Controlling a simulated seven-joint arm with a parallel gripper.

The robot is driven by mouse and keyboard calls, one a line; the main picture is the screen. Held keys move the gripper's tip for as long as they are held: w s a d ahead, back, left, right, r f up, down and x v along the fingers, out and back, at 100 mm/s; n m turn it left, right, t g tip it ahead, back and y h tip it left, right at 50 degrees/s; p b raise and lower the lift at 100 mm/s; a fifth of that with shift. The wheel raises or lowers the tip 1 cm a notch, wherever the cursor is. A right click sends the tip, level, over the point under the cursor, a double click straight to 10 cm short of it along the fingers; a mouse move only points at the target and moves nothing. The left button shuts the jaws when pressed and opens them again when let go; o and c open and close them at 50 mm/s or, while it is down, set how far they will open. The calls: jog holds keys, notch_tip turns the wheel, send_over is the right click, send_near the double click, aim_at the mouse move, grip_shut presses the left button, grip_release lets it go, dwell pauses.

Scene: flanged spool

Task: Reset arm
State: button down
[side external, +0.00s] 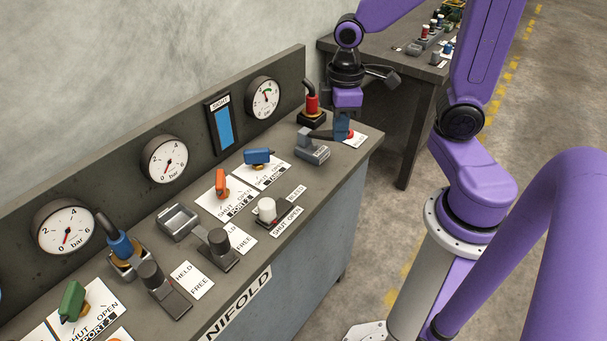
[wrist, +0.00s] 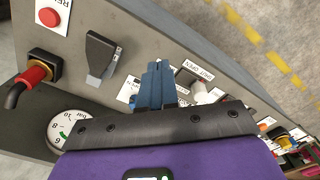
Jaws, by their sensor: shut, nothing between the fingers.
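My gripper (side external: 342,128) hangs over the far right end of the grey bench in the side view. Its blue fingers (wrist: 155,88) are together and empty in the wrist view. A red push button (side external: 350,134) with a white label is close by the fingers in the side view, partly hidden. In the wrist view the red button (wrist: 49,17) lies at the upper left, well apart from the fingers. Whether the fingers touch anything below cannot be told.
A grey latch (side external: 313,150) and a red-collared black handle (side external: 311,105) stand close to my gripper. Blue (side external: 258,156) and orange (side external: 221,184) valve handles, a white knob (side external: 267,210) and gauges (side external: 262,98) line the bench. Open floor lies to the right.

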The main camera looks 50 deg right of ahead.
jog(key=s+a+r+n, duration=0.2)
jog(key=s+a+n, duration=0.2)
jog(key=s, duration=0.9)
jog(key=shift+a, duration=1.1)
jog(key=shift+r, duration=0.1)
